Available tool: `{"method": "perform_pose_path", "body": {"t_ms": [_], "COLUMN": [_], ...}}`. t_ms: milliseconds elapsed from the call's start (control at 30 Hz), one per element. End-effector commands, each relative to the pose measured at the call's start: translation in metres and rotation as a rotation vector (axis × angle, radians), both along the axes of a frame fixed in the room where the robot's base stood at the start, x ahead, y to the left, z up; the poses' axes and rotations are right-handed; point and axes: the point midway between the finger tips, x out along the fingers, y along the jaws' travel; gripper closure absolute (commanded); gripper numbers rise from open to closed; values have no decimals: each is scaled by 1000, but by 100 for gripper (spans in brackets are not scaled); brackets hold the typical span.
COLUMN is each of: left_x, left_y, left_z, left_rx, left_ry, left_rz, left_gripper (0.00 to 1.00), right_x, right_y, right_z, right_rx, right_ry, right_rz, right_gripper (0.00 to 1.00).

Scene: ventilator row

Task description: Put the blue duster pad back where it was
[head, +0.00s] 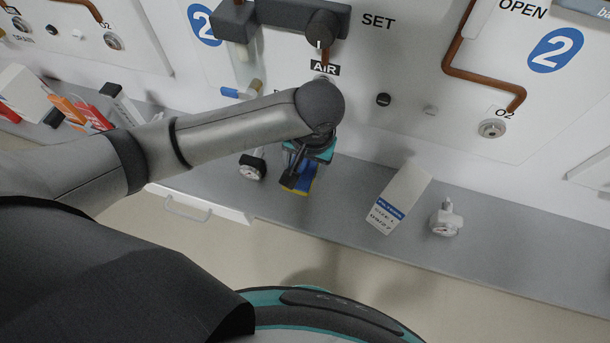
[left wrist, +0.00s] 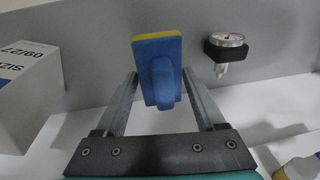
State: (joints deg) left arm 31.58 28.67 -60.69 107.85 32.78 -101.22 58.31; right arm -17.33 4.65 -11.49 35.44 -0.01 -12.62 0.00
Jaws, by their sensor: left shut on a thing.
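The blue duster pad (head: 305,178) has a blue body with a raised blue grip and a yellow edge layer. It also shows in the left wrist view (left wrist: 152,48), between the two fingers. My left gripper (head: 297,180) is shut on the pad and points down at the grey shelf (head: 340,205) below the AIR label. In the left wrist view the fingers (left wrist: 160,82) stand either side of the raised grip. I cannot tell whether the pad touches the shelf. My right gripper is not in view.
A black-and-white gauge (head: 252,166) stands close left of the pad. A white box (head: 400,196) and another gauge (head: 446,219) are to the right. Several boxes (head: 85,115) stand at the far left. A white drawer with a handle (head: 188,209) projects below the shelf. Bare shelf lies between pad and white box.

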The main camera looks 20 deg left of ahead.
Motion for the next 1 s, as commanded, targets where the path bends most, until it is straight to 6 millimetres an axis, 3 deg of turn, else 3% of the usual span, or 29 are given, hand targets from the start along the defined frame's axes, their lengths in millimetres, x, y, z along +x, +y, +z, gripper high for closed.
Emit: {"method": "perform_pose_path", "body": {"t_ms": [100,267,500,867,900,1000], "left_x": [0,0,0,0,0,0], "left_y": [1,0,0,0,0,0], "left_z": [-21,-32,-63,-67,-67,-67], "left_rx": [2,1,1,0,0,0], "left_ry": [0,0,-1,-1,-1,-1], "left_rz": [0,0,0,0,0,0], "left_gripper": [99,99,99,99,25,14], "right_x": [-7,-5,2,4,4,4], "right_y": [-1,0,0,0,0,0], "right_z": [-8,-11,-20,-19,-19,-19], "right_rx": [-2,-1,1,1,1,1], "right_ry": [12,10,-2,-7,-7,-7], "right_rz": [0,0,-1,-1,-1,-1], "right_gripper": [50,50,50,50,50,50]}}
